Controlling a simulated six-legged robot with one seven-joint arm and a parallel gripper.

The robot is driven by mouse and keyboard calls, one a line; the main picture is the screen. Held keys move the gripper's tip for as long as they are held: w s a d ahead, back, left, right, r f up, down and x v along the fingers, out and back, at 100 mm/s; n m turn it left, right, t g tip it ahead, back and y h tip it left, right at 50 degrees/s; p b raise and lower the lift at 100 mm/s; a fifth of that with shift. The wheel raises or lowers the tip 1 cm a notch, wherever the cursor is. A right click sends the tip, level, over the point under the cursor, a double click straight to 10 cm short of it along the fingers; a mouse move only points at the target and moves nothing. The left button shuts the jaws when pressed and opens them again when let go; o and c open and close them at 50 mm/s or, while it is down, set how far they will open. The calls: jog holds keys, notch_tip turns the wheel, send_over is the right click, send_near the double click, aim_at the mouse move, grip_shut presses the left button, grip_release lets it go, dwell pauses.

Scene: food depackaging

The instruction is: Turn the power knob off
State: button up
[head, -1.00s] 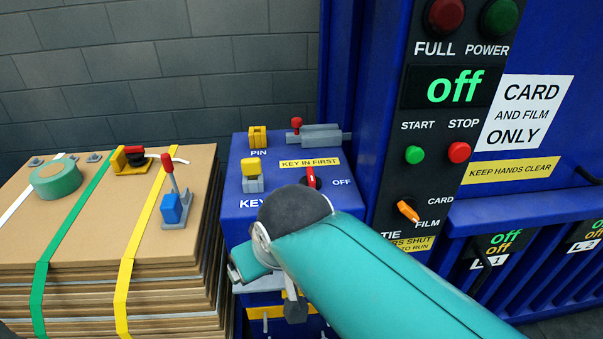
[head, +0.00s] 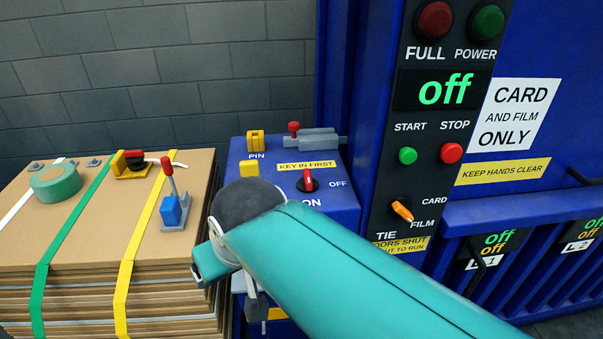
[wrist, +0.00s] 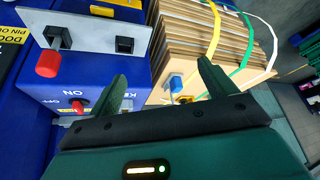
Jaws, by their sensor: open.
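The power knob (head: 308,182) is a red handle on a round black base, on top of the blue box (head: 345,205). OFF is printed to its right and ON below it. Its red handle points away from me, roughly up in the head view. In the wrist view the red knob (wrist: 80,106) sits left of my left finger, apart from it. My gripper (wrist: 162,76) is open and empty, its two green fingers spread above the box edge and the cardboard stack. In the head view my arm hides most of the gripper and the front of the box top.
A yellow key piece (head: 249,169), a yellow pin (head: 255,141) and a grey bolt with red knob (head: 318,141) stand on the box. A strapped cardboard stack (head: 100,225) is left. The control panel (head: 375,215) rises right; its display (head: 445,90) reads off.

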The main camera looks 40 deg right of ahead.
jog(key=w+d+r+m+g, duration=0.1)
jog(key=w+d+r+m, duration=0.4)
jog(key=w+d+m, duration=0.1)
notch_tip(320, 180, up, 3)
jog(key=m+g, duration=0.4)
jog(key=m, duration=1.4)
send_over(308, 175)
notch_tip(308, 175, down, 13)
jog(key=shift+f, duration=0.2)
jog(key=shift+c, duration=0.4)
jog(key=c, duration=0.9)
